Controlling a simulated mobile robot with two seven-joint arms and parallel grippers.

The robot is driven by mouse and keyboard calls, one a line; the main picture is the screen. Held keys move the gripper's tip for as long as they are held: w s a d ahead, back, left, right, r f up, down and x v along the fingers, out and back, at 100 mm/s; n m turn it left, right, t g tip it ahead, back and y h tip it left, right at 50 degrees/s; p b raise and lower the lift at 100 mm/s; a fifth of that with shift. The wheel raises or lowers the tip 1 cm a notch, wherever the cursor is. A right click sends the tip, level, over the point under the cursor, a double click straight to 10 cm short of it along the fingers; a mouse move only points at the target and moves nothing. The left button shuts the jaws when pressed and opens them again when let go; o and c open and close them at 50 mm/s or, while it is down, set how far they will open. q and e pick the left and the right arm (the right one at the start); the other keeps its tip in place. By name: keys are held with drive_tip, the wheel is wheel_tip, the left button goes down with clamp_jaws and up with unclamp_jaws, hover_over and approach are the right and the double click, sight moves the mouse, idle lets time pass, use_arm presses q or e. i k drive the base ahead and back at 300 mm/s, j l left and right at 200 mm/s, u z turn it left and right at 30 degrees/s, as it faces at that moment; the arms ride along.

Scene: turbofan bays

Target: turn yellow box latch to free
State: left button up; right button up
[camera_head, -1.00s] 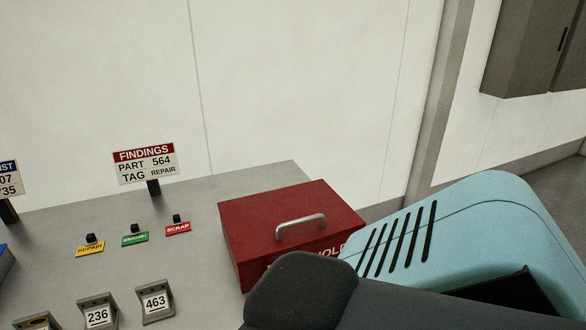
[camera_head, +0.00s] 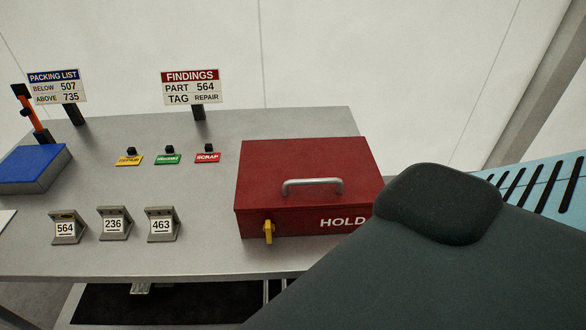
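A red box (camera_head: 310,170) marked HOLD, with a grey handle on its lid, stands closed on the right part of the grey table. Its yellow latch (camera_head: 268,231) is on the front face near the left end and hangs roughly upright. A dark rounded arm part, which seems to be mine, covers the lower right of the head view and hides the box's right front corner. Neither gripper is in view.
Number blocks (camera_head: 114,224) stand along the table's front (camera_head: 210,261). Three coloured tags (camera_head: 167,159) lie behind them. Two signs (camera_head: 191,87) stand at the back. A blue box (camera_head: 33,168) and an orange tool (camera_head: 32,110) are at left.

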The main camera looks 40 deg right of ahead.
sight(269, 227)
drive_tip(key=k+l, duration=0.1)
drive_tip(key=l, duration=0.3)
drive_tip(key=k+l, duration=0.1)
drive_tip(key=l, duration=0.3)
drive_tip(key=k+l, duration=0.1)
drive_tip(key=l, duration=0.3)
drive_tip(key=k+l, duration=0.1)
drive_tip(key=l, duration=0.3)
drive_tip(key=k+l, duration=0.1)
drive_tip(key=l, duration=0.3)
